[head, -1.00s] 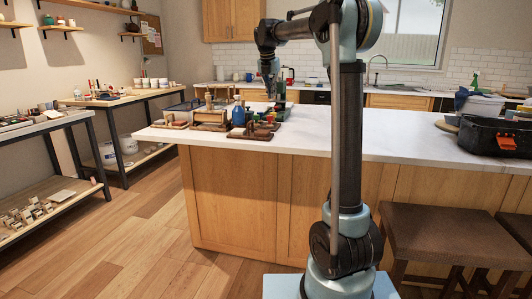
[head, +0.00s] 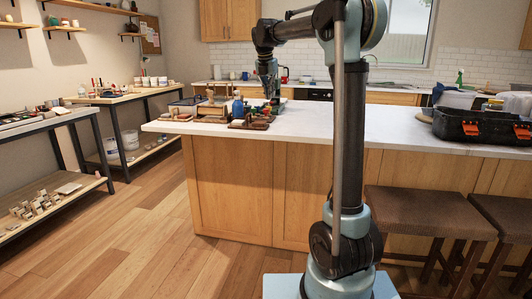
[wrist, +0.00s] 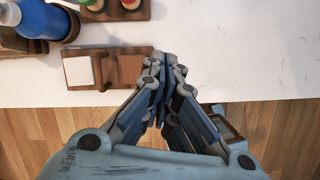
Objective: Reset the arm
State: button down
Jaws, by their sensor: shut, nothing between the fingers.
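My gripper (head: 270,88) hangs pointing down at the end of my bent arm, above the island's left part, in the head view. In the wrist view my gripper (wrist: 165,62) is shut, its fingers together with nothing between them. It appears over the island's front edge, just right of a wooden tray (wrist: 108,50) holding a white square piece and a brown block. The gap between fingertips and counter is hard to judge.
The white island counter (head: 330,118) carries pottery tools and a blue bottle (wrist: 38,18) at its left. A black toolbox (head: 480,124) stands at its right. Stools (head: 425,212) stand at the front right. Shelf tables (head: 120,100) line the left wall. Wooden floor (head: 130,230) is clear at the left.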

jog(key=s+d+f+m, duration=0.4)
jog(key=s+m, duration=0.1)
jog(key=s, duration=0.4)
jog(key=s+d+f+m, duration=0.3)
jog(key=s+d+m, duration=0.25)
jog(key=s, duration=0.25)
jog(key=s+d+f+m, duration=0.4)
jog(key=s+m, duration=0.1)
jog(key=s, duration=0.4)
jog(key=s+d+f+m, duration=0.2)
jog(key=s+f+m, duration=0.5)
jog(key=s+f, duration=0.3)
jog(key=s+d+f+m+g+y, duration=0.1)
jog(key=s+f+m, duration=0.7)
jog(key=s+f, duration=0.3)
jog(key=shift+s+d+f, duration=0.2)
jog(key=shift+s+d, duration=0.15)
jog(key=shift+d, duration=0.05)
jog(key=shift+w+f, duration=0.2)
jog(key=shift+w, duration=0.25)
